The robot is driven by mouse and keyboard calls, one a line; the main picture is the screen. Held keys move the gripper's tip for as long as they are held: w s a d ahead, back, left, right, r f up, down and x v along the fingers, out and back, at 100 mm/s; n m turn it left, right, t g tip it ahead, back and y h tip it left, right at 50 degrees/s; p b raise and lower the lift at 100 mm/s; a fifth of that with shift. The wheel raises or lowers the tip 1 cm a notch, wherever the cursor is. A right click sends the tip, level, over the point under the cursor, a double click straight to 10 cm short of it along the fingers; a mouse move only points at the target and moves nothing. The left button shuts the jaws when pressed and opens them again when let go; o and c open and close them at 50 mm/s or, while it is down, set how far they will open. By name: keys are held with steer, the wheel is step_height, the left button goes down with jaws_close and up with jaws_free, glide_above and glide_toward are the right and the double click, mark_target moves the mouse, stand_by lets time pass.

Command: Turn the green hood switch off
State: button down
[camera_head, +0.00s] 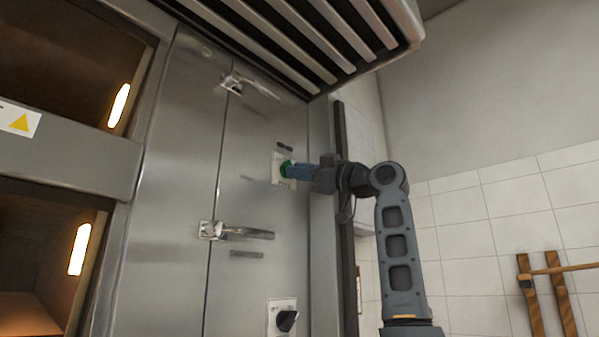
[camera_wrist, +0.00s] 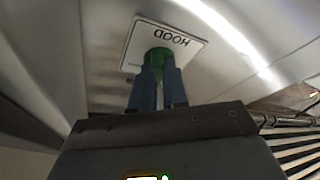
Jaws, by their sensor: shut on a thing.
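The green hood switch (camera_head: 286,169) sits on a white plate (camera_head: 277,160) on the steel panel between the ovens and the wall. In the wrist view the plate (camera_wrist: 193,43) reads "HOOD" upside down, and the green knob (camera_wrist: 158,55) lies between my fingertips. My gripper (camera_wrist: 157,72) is shut on the knob, with a blue finger at each side. In the head view my gripper (camera_head: 292,171) reaches the switch from the right. The fingers hide part of the knob, so I cannot tell its exact turn.
A black knob (camera_head: 287,321) on a white plate sits lower on the panel. Two metal door handles (camera_head: 240,232) (camera_head: 250,86) stick out left of the switch. A slatted hood (camera_head: 310,40) hangs above. Lit oven openings (camera_head: 40,265) are at the left.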

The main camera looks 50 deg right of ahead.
steer(key=shift+n+g+y, duration=0.3)
steer(key=shift+n+y, duration=0.2)
steer(key=shift+n, duration=0.8)
steer(key=c, duration=1.1)
jaws_free()
steer(key=shift+c, duration=0.2)
steer(key=b+v, duration=0.2)
steer(key=v, duration=0.6)
steer(key=shift+d+r, duration=0.1)
